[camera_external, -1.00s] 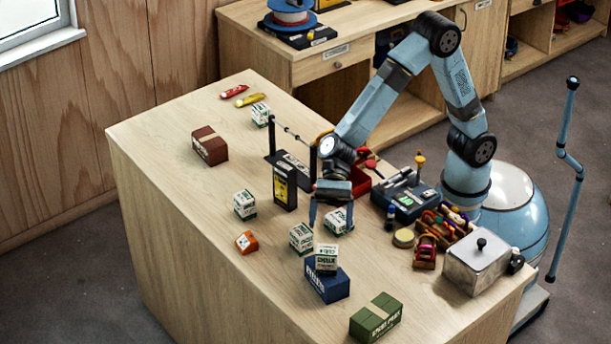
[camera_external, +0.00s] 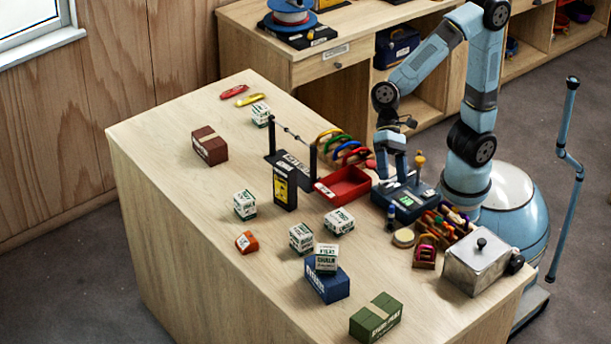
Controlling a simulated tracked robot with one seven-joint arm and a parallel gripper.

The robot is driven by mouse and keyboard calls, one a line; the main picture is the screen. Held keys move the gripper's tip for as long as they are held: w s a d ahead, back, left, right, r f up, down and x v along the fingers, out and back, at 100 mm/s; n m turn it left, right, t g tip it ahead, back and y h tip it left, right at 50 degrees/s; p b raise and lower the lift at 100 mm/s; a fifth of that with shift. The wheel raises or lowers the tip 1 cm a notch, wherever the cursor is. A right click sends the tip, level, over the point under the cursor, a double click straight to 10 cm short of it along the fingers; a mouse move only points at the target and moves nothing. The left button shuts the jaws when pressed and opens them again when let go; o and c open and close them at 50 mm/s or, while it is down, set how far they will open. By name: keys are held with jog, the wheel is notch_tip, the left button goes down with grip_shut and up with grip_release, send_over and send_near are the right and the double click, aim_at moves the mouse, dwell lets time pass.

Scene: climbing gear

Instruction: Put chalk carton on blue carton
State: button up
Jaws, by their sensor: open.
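The blue carton (camera_external: 328,287) lies on the near part of the wooden table. A white and green chalk carton (camera_external: 326,257) sits on top of it, slightly turned and towards its back edge. More white and green cartons stand on the table: one (camera_external: 301,238) just behind the blue carton, one (camera_external: 339,221) to its right, one (camera_external: 245,204) to the left and one (camera_external: 260,114) at the far end. My gripper (camera_external: 392,172) is open, above the dark blue toolbox area, well away from these cartons. Its fingertips are small and partly hard to make out.
A red tray (camera_external: 343,186) and a black frame stand (camera_external: 290,160) are mid-table. A dark blue case (camera_external: 405,203), a metal box (camera_external: 476,262) and a green carton (camera_external: 376,317) are on the right and near sides.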

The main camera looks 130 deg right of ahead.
jog(key=s+d+n+h, duration=0.4)
jog(key=s+n, duration=0.3)
jog(key=s, duration=0.5)
jog(key=s+d+n+h, duration=0.4)
jog(key=s+n, duration=0.4)
jog(key=s, duration=0.5)
jog(key=shift+d+r, duration=0.4)
jog(key=shift+d, duration=0.4)
jog(key=shift+o, duration=0.4)
